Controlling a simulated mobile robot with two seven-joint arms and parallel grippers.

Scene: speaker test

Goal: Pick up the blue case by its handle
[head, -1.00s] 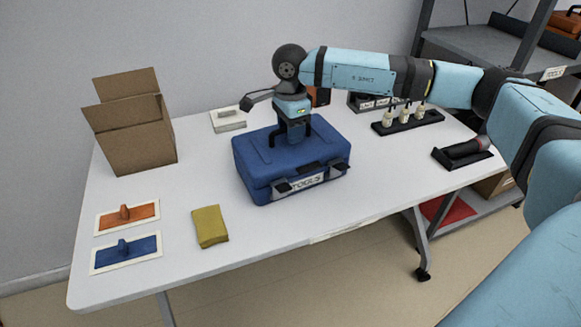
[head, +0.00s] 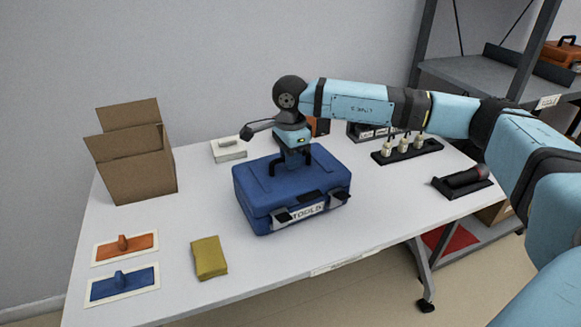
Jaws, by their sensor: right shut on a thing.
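The blue case (head: 257,190) lies flat on the white table, its label and latches facing the front edge. Its dark handle (head: 272,165) stands up from the lid. My right gripper (head: 294,162) points down from above and is shut on the middle of the handle, partly hiding it. I see no clear gap under the case. My left gripper is out of view.
An open cardboard box (head: 138,172) stands at the left. A bottle rack (head: 407,152) and a dark holder (head: 462,187) stand at the right. Grey shelving (head: 480,75) rises behind.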

